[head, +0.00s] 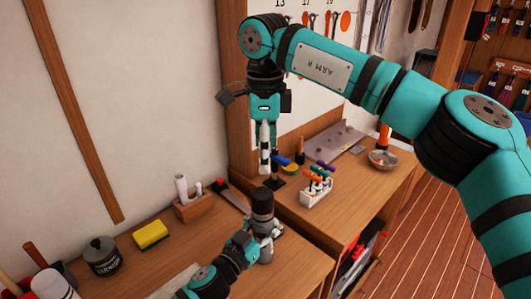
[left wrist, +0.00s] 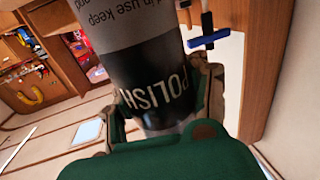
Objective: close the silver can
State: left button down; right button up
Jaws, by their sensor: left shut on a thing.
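A grey-and-black can (head: 262,203) stands upright at the right part of the near bench, with a dark upper part. It fills the middle of the left wrist view (left wrist: 150,75), its black band reading POLISH upside down. My left gripper (head: 262,240) is shut around the lower part of this can, one finger on each side. Whether a lid is on it I cannot tell. My right gripper (head: 265,155) points down above and behind the can, apart from it; its narrow fingers show nearly edge-on. A dark can labelled VARNISH (head: 102,258) stands at the left.
A yellow sponge (head: 151,235) and a wooden block with white rolls (head: 194,206) are on the near bench. A white caddy of colourful-handled tools (head: 317,196), a blue-handled item on a black stand (head: 281,160) and a metal bowl (head: 383,160) occupy the far bench.

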pick_arm(q)
jog(key=c, duration=0.5)
grip_release()
jog(key=shift+c, duration=0.2)
jog(key=v, duration=1.2)
